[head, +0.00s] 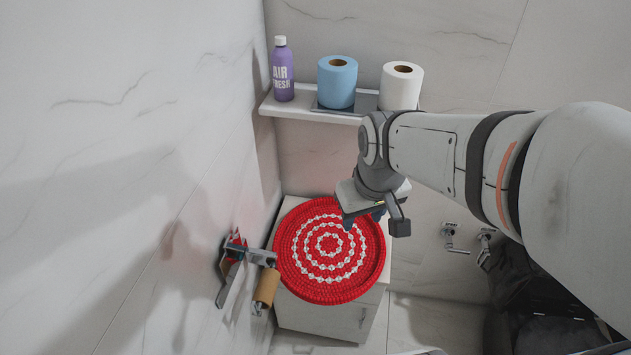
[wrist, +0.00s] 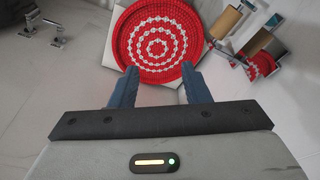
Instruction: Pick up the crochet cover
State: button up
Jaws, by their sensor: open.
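The crochet cover (head: 318,279) is a round red piece with white rings and a raised rim. It lies on top of a white box-like unit (head: 330,318) in the head view. It also shows at the top of the wrist view (wrist: 157,72), beyond the fingertips. My gripper (head: 372,216) is above the cover's upper right part in the head view. In the wrist view its two blue-grey fingers (wrist: 160,74) are apart with nothing between them. I cannot tell the exact height of the fingers above the cover.
A shelf (head: 290,106) above carries a purple bottle (head: 282,70), a blue roll (head: 336,84) and a white roll (head: 401,88). Taps (head: 455,238) are on the right wall.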

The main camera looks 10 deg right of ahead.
jog(key=w+a+f+n+g+b, duration=0.1)
jog(key=w+a+f+n+b, duration=0.15)
jog(key=f, duration=0.45)
jog(key=w+a+f+n+b, duration=0.1)
jog(key=w+a+f+b, duration=0.25)
jog(key=f, duration=0.45)
jog(key=n+g+b, duration=0.1)
jog(key=n+b, duration=0.3)
jog(key=b, duration=0.2)
send_over(296, 284)
notch_tip(296, 284, down, 17)
jog(key=shift+s+r, duration=0.1)
jog(key=shift+r, duration=0.05)
notch_tip(296, 284, down, 8)
jog(key=shift+r+b, duration=0.15)
jog(key=shift+b, duration=0.4)
jog(key=shift+c, duration=0.2)
grip_shut()
